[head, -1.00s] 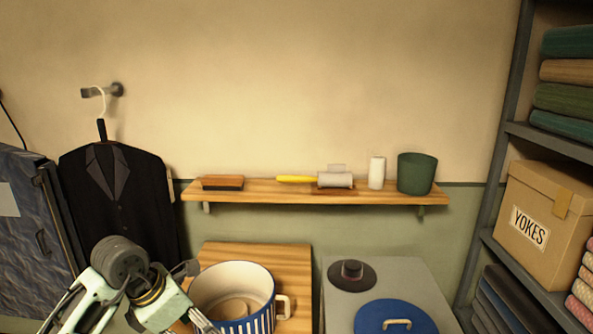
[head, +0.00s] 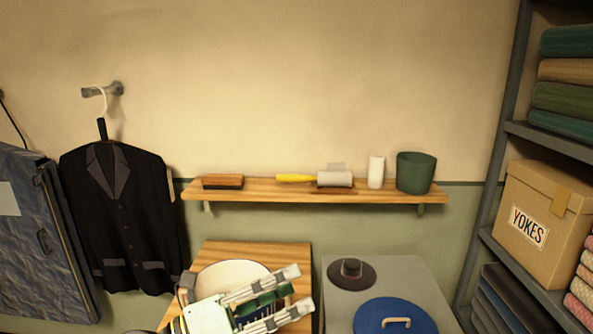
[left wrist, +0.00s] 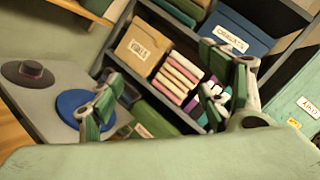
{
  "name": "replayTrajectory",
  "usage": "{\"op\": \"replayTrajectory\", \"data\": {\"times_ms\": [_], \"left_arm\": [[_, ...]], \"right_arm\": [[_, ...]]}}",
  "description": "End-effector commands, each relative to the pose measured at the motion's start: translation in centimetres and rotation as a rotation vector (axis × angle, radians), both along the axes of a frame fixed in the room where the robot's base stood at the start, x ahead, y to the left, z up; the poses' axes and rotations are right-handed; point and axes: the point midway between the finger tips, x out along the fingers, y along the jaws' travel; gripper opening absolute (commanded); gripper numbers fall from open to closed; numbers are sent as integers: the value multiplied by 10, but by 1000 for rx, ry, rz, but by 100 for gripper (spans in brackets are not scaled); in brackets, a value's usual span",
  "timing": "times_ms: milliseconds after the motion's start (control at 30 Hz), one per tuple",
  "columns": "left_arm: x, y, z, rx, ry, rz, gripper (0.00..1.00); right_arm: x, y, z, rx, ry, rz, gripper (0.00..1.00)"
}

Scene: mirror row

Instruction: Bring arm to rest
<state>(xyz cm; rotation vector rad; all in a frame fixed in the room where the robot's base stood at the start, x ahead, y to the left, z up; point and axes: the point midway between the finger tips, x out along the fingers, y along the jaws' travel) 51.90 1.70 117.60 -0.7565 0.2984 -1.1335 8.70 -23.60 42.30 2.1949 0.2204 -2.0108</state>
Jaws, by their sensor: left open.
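My right gripper is in neither view.
A wall shelf (head: 290,194) holds small items. A rack (head: 487,195) stands at right; a dark jacket (head: 118,220) hangs at left.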

Motion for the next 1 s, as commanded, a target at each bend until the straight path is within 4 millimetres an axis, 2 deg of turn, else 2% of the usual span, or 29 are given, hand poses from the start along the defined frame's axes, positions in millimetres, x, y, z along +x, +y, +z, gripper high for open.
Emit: {"op": "replayTrajectory", "data": {"times_ms": [100,167,233,300,367,400,467,567,600,700,800,900,1000], "left_arm": [[5,29,34,-354,127,121,70],[12,53,42,-525,209,196,70],[20,86,40,-715,315,293,70],[27,121,25,-890,436,401,70],[30,149,3,-1031,551,502,70],[30,168,-17,-1118,633,573,70],[26,191,-51,-1236,761,685,70],[5,220,-118,-1403,990,884,70],[-8,226,-145,-1454,1083,964,70],[-49,232,-207,-1543,1308,1156,70],[-94,228,-253,-1582,1502,1323,70],[-134,219,-284,-1587,1660,1456,70],[-172,209,-305,-1571,1795,1569,70]], "right_arm": [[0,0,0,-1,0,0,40],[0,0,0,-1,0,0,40],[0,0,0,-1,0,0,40],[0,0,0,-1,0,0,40],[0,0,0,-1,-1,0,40],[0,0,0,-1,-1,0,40],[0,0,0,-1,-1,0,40],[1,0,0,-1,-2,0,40],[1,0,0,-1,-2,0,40],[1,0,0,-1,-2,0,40],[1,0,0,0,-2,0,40],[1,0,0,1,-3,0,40],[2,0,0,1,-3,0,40]]}}
